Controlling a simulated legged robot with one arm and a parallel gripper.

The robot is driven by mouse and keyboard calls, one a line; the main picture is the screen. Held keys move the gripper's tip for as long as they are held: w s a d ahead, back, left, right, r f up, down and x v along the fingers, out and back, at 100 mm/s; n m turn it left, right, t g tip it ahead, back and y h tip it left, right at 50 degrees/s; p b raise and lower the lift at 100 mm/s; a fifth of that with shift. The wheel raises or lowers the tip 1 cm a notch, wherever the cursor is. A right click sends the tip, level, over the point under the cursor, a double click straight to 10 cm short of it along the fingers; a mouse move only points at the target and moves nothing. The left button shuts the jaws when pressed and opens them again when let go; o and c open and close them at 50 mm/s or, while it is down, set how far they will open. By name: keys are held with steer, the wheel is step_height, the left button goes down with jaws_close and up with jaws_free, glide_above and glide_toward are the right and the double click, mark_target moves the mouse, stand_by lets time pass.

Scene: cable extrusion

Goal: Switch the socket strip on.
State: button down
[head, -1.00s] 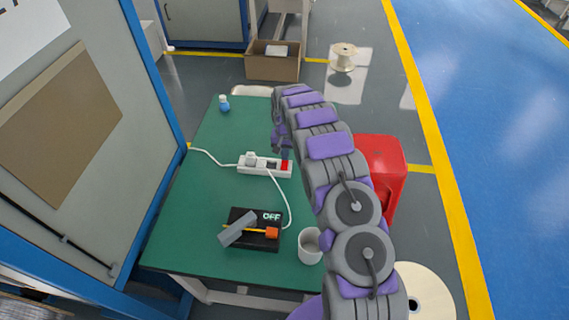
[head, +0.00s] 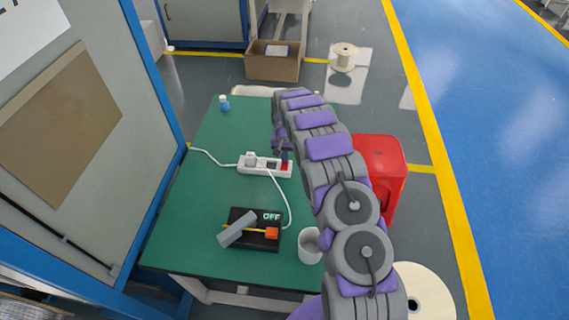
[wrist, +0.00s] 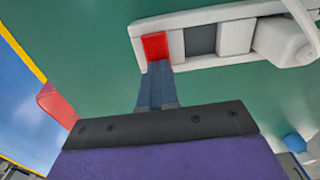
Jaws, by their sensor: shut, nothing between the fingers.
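The white socket strip (head: 255,169) lies on the green table, with a white plug in its left part. Its red switch (wrist: 154,45) is at one end in the wrist view; in the head view it is partly hidden by my gripper. My gripper (wrist: 158,66) is shut and empty, its fingertips at the lower edge of the red switch. I cannot tell whether they touch it. A black box (head: 240,214) on the table shows "OFF", with a grey bar and an orange part on it.
A white cup (head: 309,248) stands near the table's front right edge. A blue bottle (head: 224,104) is at the back left. A red bin (head: 385,170) stands right of the table. A white cable runs from the strip toward the black box.

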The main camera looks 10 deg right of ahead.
steer(key=shift+f, duration=0.15)
steer(key=shift+r+p, duration=1)
steer(key=shift+r, duration=2.5)
